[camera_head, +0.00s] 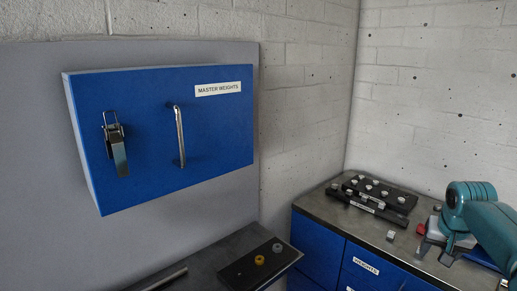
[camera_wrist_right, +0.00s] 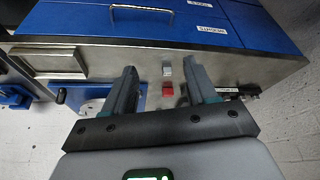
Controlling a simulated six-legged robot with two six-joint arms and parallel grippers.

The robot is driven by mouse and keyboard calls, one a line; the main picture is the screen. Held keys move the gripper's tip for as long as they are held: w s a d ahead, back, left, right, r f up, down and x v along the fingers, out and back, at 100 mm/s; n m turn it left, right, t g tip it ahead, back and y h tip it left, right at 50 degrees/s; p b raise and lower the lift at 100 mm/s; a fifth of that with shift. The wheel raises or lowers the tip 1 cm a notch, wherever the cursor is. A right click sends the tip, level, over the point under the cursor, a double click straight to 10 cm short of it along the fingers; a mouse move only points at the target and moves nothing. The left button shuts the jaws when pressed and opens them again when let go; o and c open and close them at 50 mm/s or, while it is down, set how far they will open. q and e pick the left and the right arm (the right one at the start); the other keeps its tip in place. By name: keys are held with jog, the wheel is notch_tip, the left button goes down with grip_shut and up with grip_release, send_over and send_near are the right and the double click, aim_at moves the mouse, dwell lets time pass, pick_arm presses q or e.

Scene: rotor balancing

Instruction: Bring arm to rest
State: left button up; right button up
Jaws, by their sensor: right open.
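My right arm (camera_head: 485,215) comes in from the right in the head view, over the metal worktop (camera_head: 345,222). Its gripper (camera_head: 436,250) points down near the worktop's front part. In the wrist view the right gripper (camera_wrist_right: 163,72) has its two fingers apart. A small red block (camera_wrist_right: 168,89) and a small grey metal block (camera_wrist_right: 167,70) show in the gap between them, lying on the worktop; nothing is visibly held. In the head view the red block (camera_head: 421,229) is just beside the gripper and the grey block (camera_head: 390,235) lies left of it. My left gripper is out of view.
A black rack (camera_head: 383,190) with several silver weights stands at the worktop's back. A closed blue "MASTER WEIGHTS" cabinet (camera_head: 215,125) hangs at left, with a latch (camera_head: 115,145) and handle (camera_head: 180,137). A black plate (camera_head: 240,272) holds small yellow and grey pieces. Blue drawers (camera_head: 362,268) are below.

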jog(key=w+a+f+n+y, duration=0.1)
jog(key=a+f, duration=0.4)
jog(key=f, duration=0.2)
jog(key=w+a+f+n+y, duration=0.1)
jog(key=a+f+n, duration=0.1)
jog(key=a+f, duration=0.45)
jog(key=s+a+f+n+g+y, duration=0.1)
jog(key=s+a+f, duration=0.2)
jog(key=a+f, duration=0.35)
jog(key=s+a+f+y, duration=0.2)
jog(key=s+a+f, duration=0.15)
jog(key=f, duration=0.55)
jog(key=s+a+f, duration=0.3)
jog(key=s+a, duration=0.1)
jog(key=s, duration=0.4)
jog(key=s+a+f+g, duration=0.1)
jog(key=s+a+f, duration=0.2)
jog(key=s, duration=0.4)
jog(key=s+a+f+g+y, duration=0.1)
jog(key=s+a+f, duration=0.2)
jog(key=s+a, duration=0.3)
jog(key=s, duration=0.2)
jog(key=shift+s+f, duration=0.15)
jog(key=shift+s, duration=0.2)
